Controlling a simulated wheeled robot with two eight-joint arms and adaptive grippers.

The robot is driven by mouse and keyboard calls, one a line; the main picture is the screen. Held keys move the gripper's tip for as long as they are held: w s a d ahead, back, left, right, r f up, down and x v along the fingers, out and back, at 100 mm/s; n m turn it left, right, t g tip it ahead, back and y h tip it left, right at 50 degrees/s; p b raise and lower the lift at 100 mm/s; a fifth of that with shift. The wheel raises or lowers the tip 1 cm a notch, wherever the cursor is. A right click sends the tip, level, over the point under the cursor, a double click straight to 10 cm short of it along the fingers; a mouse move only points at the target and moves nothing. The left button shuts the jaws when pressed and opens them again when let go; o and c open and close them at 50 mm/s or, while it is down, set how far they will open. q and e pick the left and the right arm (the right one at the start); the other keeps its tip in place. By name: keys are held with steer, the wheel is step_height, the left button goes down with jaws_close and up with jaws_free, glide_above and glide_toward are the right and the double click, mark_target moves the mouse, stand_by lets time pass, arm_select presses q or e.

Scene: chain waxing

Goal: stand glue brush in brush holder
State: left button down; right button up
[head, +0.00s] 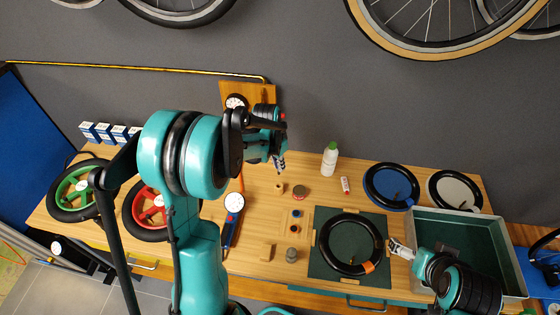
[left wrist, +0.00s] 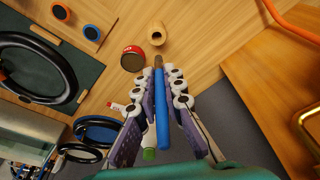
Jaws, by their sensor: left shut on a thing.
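My left gripper (head: 279,163) hangs over the back middle of the bench. It also shows in the left wrist view (left wrist: 163,88), shut on the glue brush (left wrist: 162,115), which has a blue handle and a brown tip. The brush points away from the wrist, and its tip shows just short of a small round wooden cup (left wrist: 158,33), which looks like the brush holder. In the head view the cup (head: 279,187) stands below the gripper, apart from it. My right gripper (head: 400,248) is beside the black tyre; its jaw opening is unclear.
A red tin (head: 299,192) stands right beside the cup. Nearby are a white bottle (head: 330,158), orange and blue rings (head: 295,214), a blue-handled dial gauge (head: 233,207) and a tyre (head: 350,243) on a green mat. A grey tray (head: 470,221) lies right.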

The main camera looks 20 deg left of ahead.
arm_select(q)
steer(key=shift+f+b, duration=1.75)
steer(key=shift+f, duration=1)
step_height(320, 180, down, 4)
steer(key=b, duration=0.4)
steer(key=shift+f, duration=0.25)
steer(key=c, duration=1.6)
jaws_free()
steer(key=shift+o, duration=0.2)
steer(key=shift+r, duration=0.1)
step_height(320, 180, up, 12)
steer(key=s, duration=0.2)
steer(key=shift+a, duration=0.4)
